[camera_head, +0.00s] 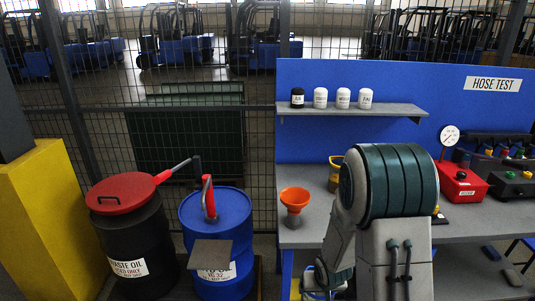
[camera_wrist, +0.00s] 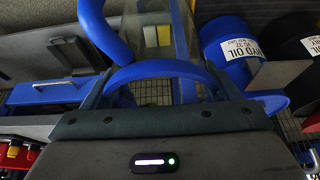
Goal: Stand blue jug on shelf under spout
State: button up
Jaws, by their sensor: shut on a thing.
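The blue jug shows in the wrist view as a clear body (camera_wrist: 158,28) with a blue arched handle (camera_wrist: 165,69) and a curved blue part at the top. My gripper (camera_wrist: 153,82) is shut on the handle. In the head view the jug and gripper are low beside the bench, largely hidden by my arm. The small grey shelf (camera_head: 211,253) is on the front of the blue drum (camera_head: 224,217), and nothing stands on it. The red pump with its spout (camera_head: 208,197) is above it. In the wrist view, the shelf (camera_wrist: 277,76) and drum (camera_wrist: 228,48) are at the right.
A black waste oil drum (camera_head: 136,243) with a red funnel lid stands left of the blue drum. A yellow post (camera_head: 48,220) is further left. The bench (camera_head: 306,236) at the right carries an orange funnel (camera_head: 294,199) and red test boxes. A mesh fence is behind.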

aim_at(214, 256)
jog(key=k, duration=0.5)
jog(key=u, duration=1)
jog(key=i, duration=0.9)
jog(key=z, duration=1.5)
